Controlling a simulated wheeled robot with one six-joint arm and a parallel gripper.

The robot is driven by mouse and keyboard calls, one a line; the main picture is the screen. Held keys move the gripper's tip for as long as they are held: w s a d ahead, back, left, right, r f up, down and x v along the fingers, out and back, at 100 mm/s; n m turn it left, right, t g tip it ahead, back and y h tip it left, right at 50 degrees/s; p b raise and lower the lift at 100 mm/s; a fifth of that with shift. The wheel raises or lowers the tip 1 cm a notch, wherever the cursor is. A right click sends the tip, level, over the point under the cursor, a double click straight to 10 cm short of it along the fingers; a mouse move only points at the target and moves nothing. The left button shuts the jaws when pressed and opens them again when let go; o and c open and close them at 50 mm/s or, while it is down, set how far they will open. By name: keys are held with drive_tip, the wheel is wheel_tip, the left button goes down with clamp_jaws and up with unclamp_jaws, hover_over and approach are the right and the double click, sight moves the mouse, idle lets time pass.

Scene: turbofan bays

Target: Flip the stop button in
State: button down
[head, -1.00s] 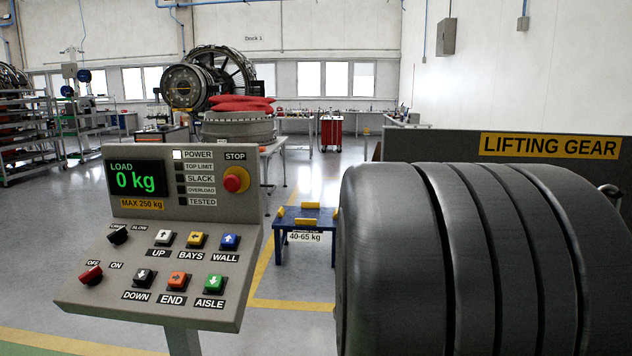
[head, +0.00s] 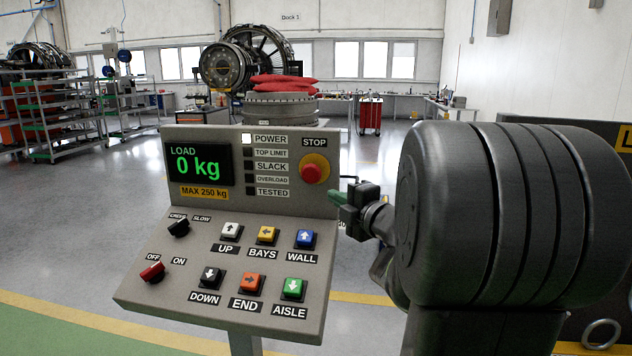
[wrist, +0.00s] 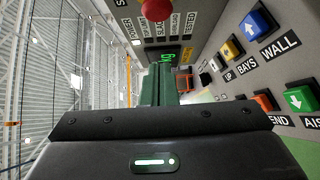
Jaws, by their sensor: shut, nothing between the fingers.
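The red stop button (head: 313,173) sits on a yellow round base at the upper right of the grey control panel (head: 150,285), under the STOP label. It also shows at the top edge of the wrist view (wrist: 156,9), partly cut off. My gripper (head: 334,197) is shut and empty, its green fingers just right of the panel's upper face, below and right of the button. In the wrist view my shut fingers (wrist: 160,80) point along the panel, apart from the button. The panel display (head: 197,165) reads 0 kg and the POWER lamp is lit.
Direction buttons such as UP (head: 231,231) and AISLE (head: 294,288) stand out on the lower sloped face, with a black selector (head: 179,227) and a red OFF/ON switch (head: 152,271). An engine (head: 245,65) stands behind. The floor left of the panel is clear.

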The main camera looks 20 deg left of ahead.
sight(312, 175)
drive_tip(key=shift+w+d+p+x, duration=0.25)
drive_tip(key=shift+w+p+x, duration=0.25)
drive_tip(key=shift+x, duration=1.65)
drive_tip(key=shift+w+d+p+x, duration=0.35)
drive_tip(key=shift+p+x, duration=0.25)
drive_tip(key=shift+x, duration=1.5)
drive_tip(key=shift+w+d+p+x, duration=0.2)
drive_tip(key=shift+w+p+x, duration=0.3)
drive_tip(key=shift+x, duration=1.65)
drive_tip(key=shift+w+a+b, duration=0.15)
drive_tip(key=shift+w+b, duration=0.3)
drive_tip(key=shift+w, duration=0.2)
drive_tip(key=shift+r, duration=0.1)
